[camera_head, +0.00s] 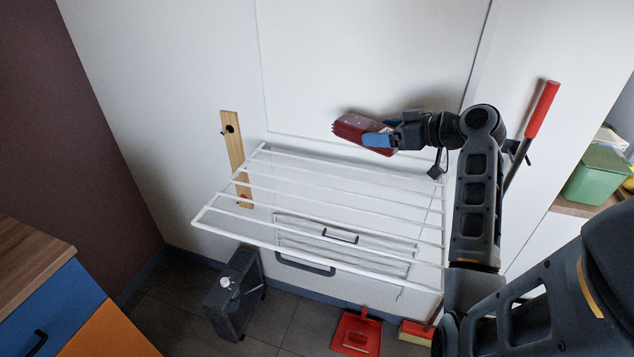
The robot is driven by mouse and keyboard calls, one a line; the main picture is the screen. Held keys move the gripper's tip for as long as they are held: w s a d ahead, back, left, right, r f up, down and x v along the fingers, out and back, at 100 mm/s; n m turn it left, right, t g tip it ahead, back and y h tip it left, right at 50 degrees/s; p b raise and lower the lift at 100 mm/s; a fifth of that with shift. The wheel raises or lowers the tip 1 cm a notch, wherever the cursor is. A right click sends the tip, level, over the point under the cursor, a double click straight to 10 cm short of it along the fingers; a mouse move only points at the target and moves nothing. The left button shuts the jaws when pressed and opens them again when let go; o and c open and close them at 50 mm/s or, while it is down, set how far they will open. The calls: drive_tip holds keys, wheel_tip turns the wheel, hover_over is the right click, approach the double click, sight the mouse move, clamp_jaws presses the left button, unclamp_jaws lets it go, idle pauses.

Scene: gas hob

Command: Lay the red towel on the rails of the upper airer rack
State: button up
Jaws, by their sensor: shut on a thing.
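The red towel (351,129) is a folded dark red bundle in the upper middle of the head view. My gripper (378,140), with blue fingers, is shut on its right end. The towel is held above the back part of the upper airer rack (207,209) and looks apart from the rails. The rack is a white frame with several thin rails, folded out from the wall, and its rails are bare. My arm comes in from the right and hides the rack's right end.
Below the rack hang a lower white frame and a dark handle (305,265). A dark heater-like box (232,295) and a red dustpan (356,333) are on the floor. A red-handled pole (542,109) leans at right. A green bin (597,176) sits on a shelf.

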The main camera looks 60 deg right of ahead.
drive_tip(key=w+a+f+b, duration=0.5)
drive_tip(key=w+a+f, duration=0.2)
drive_tip(key=f, duration=0.3)
drive_tip(key=shift+w+a+f, duration=0.15)
drive_tip(key=shift+w+f, duration=0.2)
drive_tip(key=shift+w, duration=0.45)
drive_tip(key=shift+f, duration=0.1)
drive_tip(key=o, duration=1)
drive_tip(key=shift+o, duration=0.2)
drive_tip(key=b+v, duration=0.1)
drive_tip(key=v, duration=1.1)
